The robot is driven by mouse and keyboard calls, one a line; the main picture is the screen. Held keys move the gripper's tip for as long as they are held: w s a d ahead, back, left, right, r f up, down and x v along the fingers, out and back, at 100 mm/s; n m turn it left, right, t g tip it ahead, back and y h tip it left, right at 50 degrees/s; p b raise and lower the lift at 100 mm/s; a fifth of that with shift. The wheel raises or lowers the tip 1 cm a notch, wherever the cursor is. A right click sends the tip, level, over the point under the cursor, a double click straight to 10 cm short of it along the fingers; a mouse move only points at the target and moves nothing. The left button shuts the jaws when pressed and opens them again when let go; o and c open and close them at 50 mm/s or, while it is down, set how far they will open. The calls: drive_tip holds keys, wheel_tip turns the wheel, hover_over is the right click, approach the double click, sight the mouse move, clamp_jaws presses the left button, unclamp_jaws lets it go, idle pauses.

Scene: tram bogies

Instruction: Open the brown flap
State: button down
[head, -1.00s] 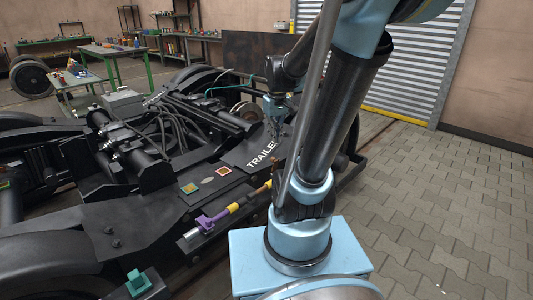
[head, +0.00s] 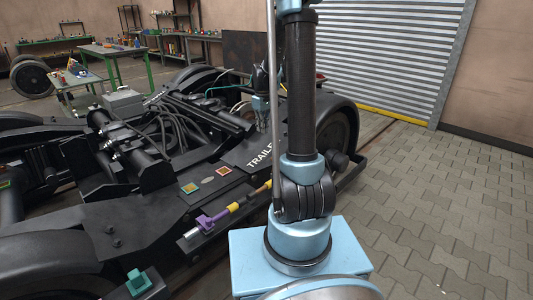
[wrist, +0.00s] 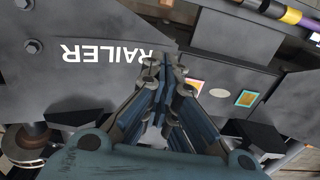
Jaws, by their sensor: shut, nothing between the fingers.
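I cannot single out a brown flap for certain. A small brown-orange square (head: 224,171) with a pale border lies on the black bogie frame; it also shows in the wrist view (wrist: 194,86), just right of my fingertips. My gripper (wrist: 165,65) is shut and empty, pointing at the dark plate lettered "TRAILER" (head: 260,156). In the head view my gripper (head: 262,122) hangs over the far part of that plate, partly hidden by my arm. I cannot tell its height above the plate.
A green and yellow square (head: 190,188) lies beside the brown-orange one. A purple and yellow rod (head: 220,217) runs along the frame's near side. Hoses (head: 165,128) and a wheel (head: 337,130) flank the plate. Paved floor (head: 440,210) on the right is clear.

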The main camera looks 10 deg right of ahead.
wheel_tip(320, 180, down, 12)
drive_tip(key=s+d, duration=0.2)
drive_tip(key=shift+r, duration=0.15)
idle(0.5)
drive_tip(key=shift+s+a, duration=0.1)
drive_tip(key=shift+s, duration=0.05)
idle(0.3)
